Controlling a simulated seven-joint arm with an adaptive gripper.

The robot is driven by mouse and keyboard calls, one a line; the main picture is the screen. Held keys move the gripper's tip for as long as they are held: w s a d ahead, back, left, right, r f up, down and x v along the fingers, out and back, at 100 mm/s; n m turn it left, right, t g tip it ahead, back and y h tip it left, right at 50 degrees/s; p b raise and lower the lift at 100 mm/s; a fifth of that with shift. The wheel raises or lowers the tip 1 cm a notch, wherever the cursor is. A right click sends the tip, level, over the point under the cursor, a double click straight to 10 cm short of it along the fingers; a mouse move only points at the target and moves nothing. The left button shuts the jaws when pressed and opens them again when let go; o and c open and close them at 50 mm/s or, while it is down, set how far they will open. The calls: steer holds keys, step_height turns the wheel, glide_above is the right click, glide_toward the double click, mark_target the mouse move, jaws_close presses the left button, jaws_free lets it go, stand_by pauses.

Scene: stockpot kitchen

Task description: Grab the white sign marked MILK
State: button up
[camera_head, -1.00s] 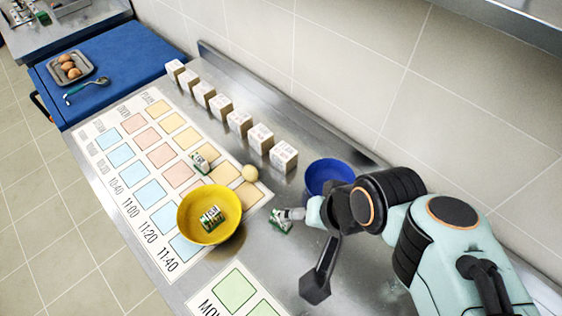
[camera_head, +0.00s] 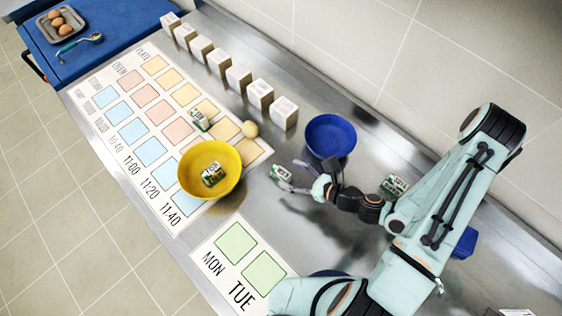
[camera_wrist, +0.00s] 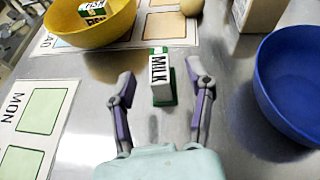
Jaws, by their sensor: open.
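The white sign marked MILK (camera_wrist: 158,70), with a green base and black letters, stands on the steel counter. It also shows in the head view (camera_head: 281,173), just right of the yellow bowl. My gripper (camera_wrist: 160,82) is open, with one finger on each side of the sign in the wrist view. Clear gaps show between the fingers and the sign. In the head view my gripper (camera_head: 294,176) is at the sign's right side, its fingers pointing left towards it.
A yellow bowl (camera_head: 232,185) holds another sign marked FISH (camera_wrist: 92,8). A blue bowl (camera_head: 331,134) stands close behind my gripper. More green-and-white signs are on the chart (camera_head: 200,120) and beside my arm (camera_head: 394,187). White boxes (camera_head: 240,79) line the back.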

mark_target(276, 171)
steer(key=shift+s+d+f+m+t, duration=0.1)
steer(key=shift+s+f+m+t, duration=0.05)
steer(key=shift+s+f+m, duration=0.25)
steer(key=shift+s+d+f+m+t, duration=0.15)
steer(key=shift+f+m, duration=0.15)
steer(key=shift+f, duration=0.15)
steer(key=shift+w+a+f, duration=0.1)
steer(key=shift+w+a, duration=0.05)
steer(key=shift+w, duration=0.1)
steer(key=x, duration=0.6)
jaws_close()
